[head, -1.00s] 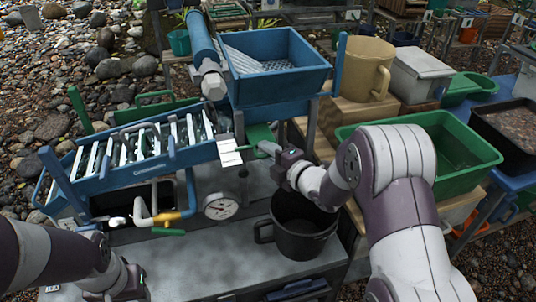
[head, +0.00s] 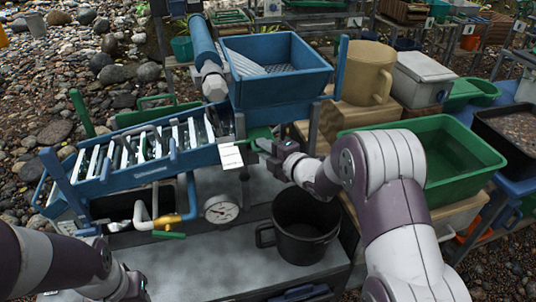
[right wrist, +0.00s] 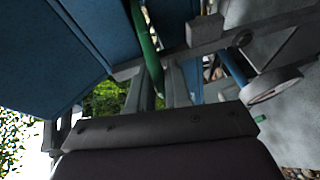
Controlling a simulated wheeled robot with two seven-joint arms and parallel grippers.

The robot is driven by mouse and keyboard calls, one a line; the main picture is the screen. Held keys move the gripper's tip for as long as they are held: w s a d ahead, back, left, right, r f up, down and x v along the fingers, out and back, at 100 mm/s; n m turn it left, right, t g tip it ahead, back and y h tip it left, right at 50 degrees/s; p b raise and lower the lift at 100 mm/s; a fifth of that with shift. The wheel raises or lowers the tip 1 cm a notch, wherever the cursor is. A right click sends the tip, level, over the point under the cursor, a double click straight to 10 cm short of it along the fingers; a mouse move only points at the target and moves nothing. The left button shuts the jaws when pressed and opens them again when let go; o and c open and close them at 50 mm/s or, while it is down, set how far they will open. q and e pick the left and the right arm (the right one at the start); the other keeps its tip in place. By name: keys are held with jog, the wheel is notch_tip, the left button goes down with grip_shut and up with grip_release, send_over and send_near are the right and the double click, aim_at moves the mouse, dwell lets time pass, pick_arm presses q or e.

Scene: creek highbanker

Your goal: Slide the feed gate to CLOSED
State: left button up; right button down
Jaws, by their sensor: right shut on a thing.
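The feed gate is a green slide (head: 259,133) under the blue hopper (head: 278,75), at the upper right end of the blue sluice. My right gripper (head: 264,147) is shut on its green handle, just right of a white label (head: 231,157). The label's lettering is too small to read. My left gripper (head: 135,288) is low at the left, partly cut off, away from the gate.
A black bucket (head: 302,248) stands below my right gripper. A green tub (head: 490,160) and tan jug (head: 361,70) stand right. The grey bench front is partly bare.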

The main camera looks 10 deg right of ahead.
jog(key=c, duration=1.2)
grip_release()
jog(key=shift+w+r, duration=0.1)
jog(key=shift+r, duration=0.05)
jog(key=shift+o, duration=0.2)
jog(key=shift+w, duration=0.15)
jog(key=v, duration=1.2)
jog(key=shift+s, duration=0.35)
